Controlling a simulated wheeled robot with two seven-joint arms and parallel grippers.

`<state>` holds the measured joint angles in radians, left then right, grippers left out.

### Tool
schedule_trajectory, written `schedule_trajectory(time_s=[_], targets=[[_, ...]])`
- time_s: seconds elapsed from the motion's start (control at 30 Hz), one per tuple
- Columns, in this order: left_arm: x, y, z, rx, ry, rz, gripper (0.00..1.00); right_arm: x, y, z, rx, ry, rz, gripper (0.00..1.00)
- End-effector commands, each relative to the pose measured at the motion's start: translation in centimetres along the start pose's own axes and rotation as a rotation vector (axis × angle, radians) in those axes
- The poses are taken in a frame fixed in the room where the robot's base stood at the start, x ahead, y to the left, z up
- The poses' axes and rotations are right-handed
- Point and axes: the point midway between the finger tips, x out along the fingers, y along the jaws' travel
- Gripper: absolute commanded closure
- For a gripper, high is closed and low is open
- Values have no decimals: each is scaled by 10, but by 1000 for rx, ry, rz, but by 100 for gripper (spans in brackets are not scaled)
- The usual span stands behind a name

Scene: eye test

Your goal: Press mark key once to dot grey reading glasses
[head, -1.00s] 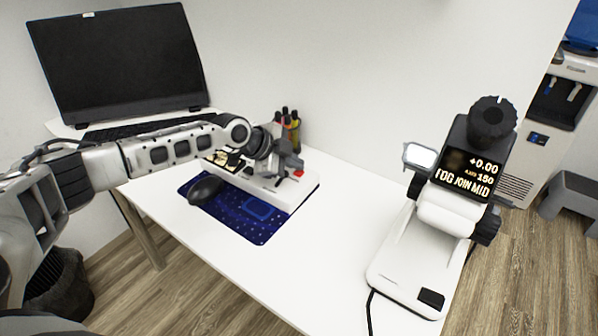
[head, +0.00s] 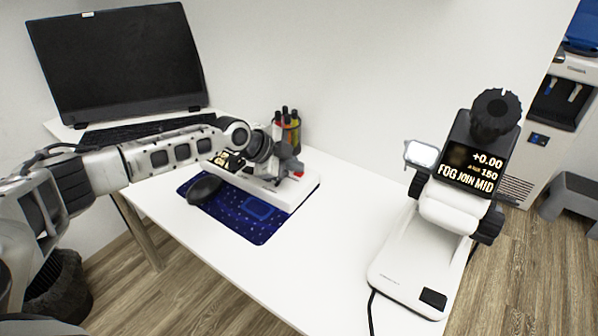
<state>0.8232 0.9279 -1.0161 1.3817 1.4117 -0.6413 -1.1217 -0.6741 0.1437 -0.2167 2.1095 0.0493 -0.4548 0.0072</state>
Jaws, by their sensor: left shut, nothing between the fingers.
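A white lens-measuring machine (head: 398,262) with a black knob stands at the right of the desk. Its dark screen (head: 473,168) reads "+0.00", a smaller line that looks like "180", and "FOG JOIN MID". A low white unit (head: 296,193) lies at the middle of the desk, with a small dark panel (head: 228,160) with pale lettering and a red part (head: 298,175) that may be a key. My left gripper (head: 281,180) is shut and empty, pointing down over this unit beside the red part; contact cannot be told. I cannot make out the grey glasses. My right gripper is out of view.
A black mouse (head: 204,190) rests on a blue patterned mat (head: 230,217) in front of the unit. A pen holder (head: 288,132), a keyboard (head: 145,130) and a monitor (head: 120,60) stand behind. The desk (head: 310,262) is clear between mat and machine.

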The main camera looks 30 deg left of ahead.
Motion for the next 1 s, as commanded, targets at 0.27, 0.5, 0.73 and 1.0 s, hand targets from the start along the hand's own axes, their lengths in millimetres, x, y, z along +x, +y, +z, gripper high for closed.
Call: schedule_trajectory(time_s=[0.27, 0.5, 0.73, 1.0], targets=[[1, 1, 1, 0, -2, 3, 100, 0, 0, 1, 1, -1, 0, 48], [-5, -3, -3, -1, -2, 3, 100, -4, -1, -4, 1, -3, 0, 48], [-13, -8, -9, 0, -2, 4, 100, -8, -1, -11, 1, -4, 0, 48], [-13, -9, -9, 0, -2, 2, 100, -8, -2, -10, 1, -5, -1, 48]])
